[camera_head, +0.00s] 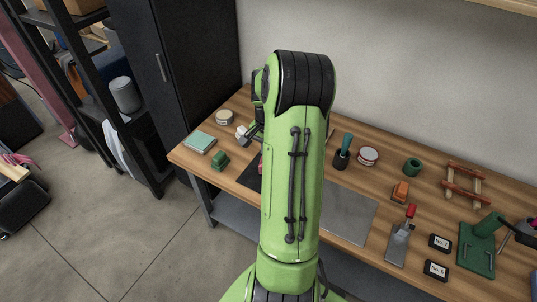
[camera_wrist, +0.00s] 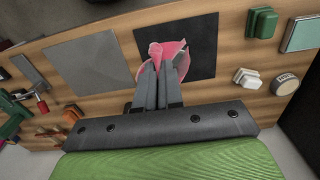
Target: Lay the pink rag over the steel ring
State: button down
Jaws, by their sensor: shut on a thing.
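The pink rag (camera_wrist: 170,50) is bunched between my gripper's fingertips (camera_wrist: 158,72) in the wrist view. My gripper is shut on it, over the dark square mat (camera_wrist: 203,35). Part of the rag spreads out behind the fingers, and its lower part is hidden by them. I cannot clearly make out the steel ring; a small pale edge shows beside the rag in the wrist view, too small to tell.
A grey plate (camera_head: 349,217) lies right of the dark mat. A green block (camera_head: 220,160), a teal box (camera_head: 200,142) and a round tin (camera_head: 224,117) stand left.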

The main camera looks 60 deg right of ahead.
jog(key=shift+f, duration=0.25)
jog(key=w+d+f+p, duration=0.2)
jog(key=w+d+p, duration=0.2)
jog(key=d, duration=0.5)
jog(key=shift+w+d, duration=0.3)
jog(key=shift+w, duration=0.1)
dwell(0.4)
